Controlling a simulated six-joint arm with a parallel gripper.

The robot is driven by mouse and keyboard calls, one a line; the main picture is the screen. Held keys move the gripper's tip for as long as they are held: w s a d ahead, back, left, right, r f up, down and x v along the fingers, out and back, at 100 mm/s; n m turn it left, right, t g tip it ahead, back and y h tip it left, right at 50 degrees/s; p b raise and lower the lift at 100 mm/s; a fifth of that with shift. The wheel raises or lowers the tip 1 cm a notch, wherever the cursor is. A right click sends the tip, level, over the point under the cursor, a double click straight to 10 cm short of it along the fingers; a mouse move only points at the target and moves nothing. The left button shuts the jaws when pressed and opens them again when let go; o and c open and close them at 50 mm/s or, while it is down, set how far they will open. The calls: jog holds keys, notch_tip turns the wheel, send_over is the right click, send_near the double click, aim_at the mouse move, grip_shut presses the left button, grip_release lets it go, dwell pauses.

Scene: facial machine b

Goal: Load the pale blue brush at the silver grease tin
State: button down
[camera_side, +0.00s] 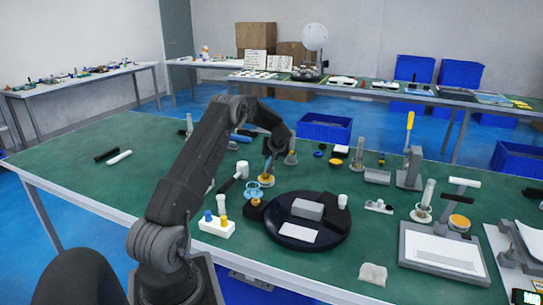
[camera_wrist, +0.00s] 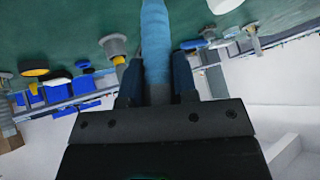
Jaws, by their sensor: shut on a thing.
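My gripper (camera_side: 270,150) is shut on the pale blue brush, and points down over the middle of the green table. In the wrist view the brush's pale blue handle (camera_wrist: 155,45) runs between the two dark fingers (camera_wrist: 157,85). In the side view the brush is small and mostly merged with the gripper. Directly below is a small round tin (camera_side: 265,181) with amber contents, which looks like the grease tin. The brush's lower end is at or just above it; I cannot tell whether they touch.
A pale blue ring-shaped piece (camera_side: 252,190) stands close on the left of the tin. A black round turntable (camera_side: 275,232) with a grey block is in front. A white holder (camera_side: 217,228) with blue and yellow pegs is front left. The table's left part is mostly clear.

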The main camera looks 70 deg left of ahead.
jog(key=shift+r, duration=3.5)
